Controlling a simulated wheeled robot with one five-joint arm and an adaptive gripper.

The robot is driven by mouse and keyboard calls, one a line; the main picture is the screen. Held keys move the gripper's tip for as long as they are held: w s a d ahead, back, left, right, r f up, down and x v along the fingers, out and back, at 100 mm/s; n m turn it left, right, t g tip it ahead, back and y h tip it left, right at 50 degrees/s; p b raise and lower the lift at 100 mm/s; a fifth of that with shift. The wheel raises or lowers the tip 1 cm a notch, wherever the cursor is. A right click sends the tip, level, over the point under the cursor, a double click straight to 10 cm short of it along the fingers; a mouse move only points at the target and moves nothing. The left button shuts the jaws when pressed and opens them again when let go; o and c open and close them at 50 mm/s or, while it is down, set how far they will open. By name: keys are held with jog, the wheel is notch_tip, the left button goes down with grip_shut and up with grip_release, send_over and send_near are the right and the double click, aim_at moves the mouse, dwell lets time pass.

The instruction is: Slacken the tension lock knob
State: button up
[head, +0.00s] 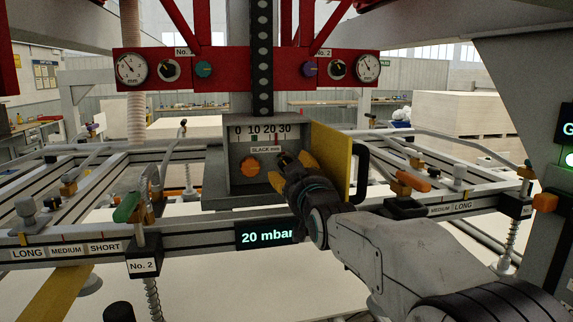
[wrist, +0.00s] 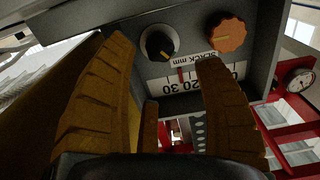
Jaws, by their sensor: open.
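A grey box with a slack scale (head: 262,133) marked 0 to 30 carries two knobs on its front. One is an orange ribbed knob (head: 249,166), also in the wrist view (wrist: 227,33). The other is a dark knob with a yellow mark (wrist: 159,42), mostly hidden by my fingers in the head view. No label shows which one is the tension lock. My gripper (head: 291,169) is open in front of the dark knob. In the wrist view its fingertips (wrist: 164,60) are spread to either side below it, empty; contact cannot be told.
A yellow door (head: 333,160) with a black handle (head: 357,170) stands open right of the box, close to my gripper. A red beam (head: 225,62) with gauges crosses above.

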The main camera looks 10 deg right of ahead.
aim_at(287, 163)
jog(key=shift+w+p, duration=1.2)
jog(key=shift+w, duration=1.95)
jog(key=shift+o, duration=0.2)
jog(key=shift+r, duration=0.1)
jog(key=c, duration=1.2)
jog(key=shift+s, duration=0.1)
jog(key=shift+c, duration=0.2)
jog(key=shift+n+b, duration=0.7)
jog(key=shift+b, duration=0.1)
jog(key=shift+n+b, duration=0.95)
jog(key=shift+n, duration=0.05)
jog(key=shift+r+n+b, duration=0.15)
jog(key=shift+n+b, duration=0.95)
jog(key=shift+n, duration=0.8)
jog(key=shift+r, duration=0.1)
